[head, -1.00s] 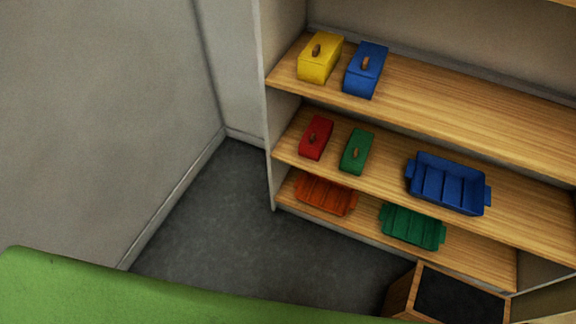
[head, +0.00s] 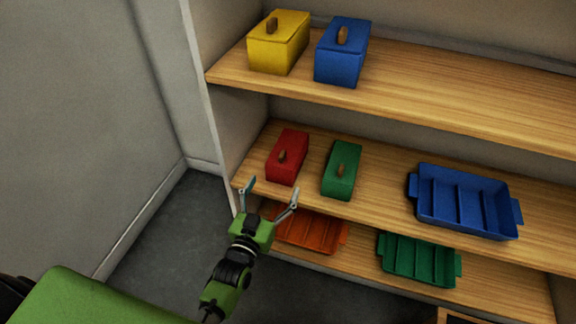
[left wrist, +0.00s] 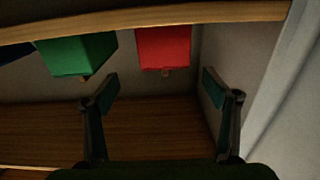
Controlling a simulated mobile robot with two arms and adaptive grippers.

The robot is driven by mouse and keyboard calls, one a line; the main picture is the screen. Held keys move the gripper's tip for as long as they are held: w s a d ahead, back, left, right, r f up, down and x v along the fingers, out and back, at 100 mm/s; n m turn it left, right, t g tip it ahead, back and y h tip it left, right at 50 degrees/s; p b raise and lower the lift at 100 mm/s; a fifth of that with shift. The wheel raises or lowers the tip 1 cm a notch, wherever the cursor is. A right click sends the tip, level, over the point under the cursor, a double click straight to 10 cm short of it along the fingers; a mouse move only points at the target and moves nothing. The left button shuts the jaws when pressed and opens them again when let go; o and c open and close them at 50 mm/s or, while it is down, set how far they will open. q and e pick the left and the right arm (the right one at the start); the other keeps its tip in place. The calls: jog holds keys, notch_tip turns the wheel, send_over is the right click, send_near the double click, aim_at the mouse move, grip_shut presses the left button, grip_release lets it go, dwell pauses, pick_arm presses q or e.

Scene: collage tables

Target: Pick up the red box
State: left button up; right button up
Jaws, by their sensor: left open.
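My left gripper (head: 271,192) is open and empty, in front of that shelf's edge and just below the red box in the picture. In the left wrist view, which looks upside down, the red box (left wrist: 163,47) is at the top centre, beyond and apart from the open fingers (left wrist: 160,88). My right gripper is not in view.
A green box (head: 341,170) stands close right of the red box. A blue tray (head: 465,200) is further right. Yellow (head: 278,43) and blue (head: 341,52) boxes are on the shelf above. Orange (head: 312,232) and green (head: 418,260) trays lie below. The shelf's side wall (head: 232,140) is close left.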

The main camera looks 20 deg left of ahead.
aim_at(281, 172)
pick_arm(q)
jog(key=w+b, duration=0.1)
jog(key=w, duration=0.5)
jog(key=shift+w+f, duration=0.1)
jog(key=shift+w, duration=0.9)
jog(key=w, duration=0.1)
jog(key=w+b, duration=0.1)
jog(key=w, duration=0.1)
jog(key=shift+w+a+f+b, duration=0.15)
jog(key=shift+w+a+b, duration=0.1)
jog(key=shift+w+b, duration=0.15)
jog(key=shift+w, duration=0.5)
jog(key=c, duration=1.2)
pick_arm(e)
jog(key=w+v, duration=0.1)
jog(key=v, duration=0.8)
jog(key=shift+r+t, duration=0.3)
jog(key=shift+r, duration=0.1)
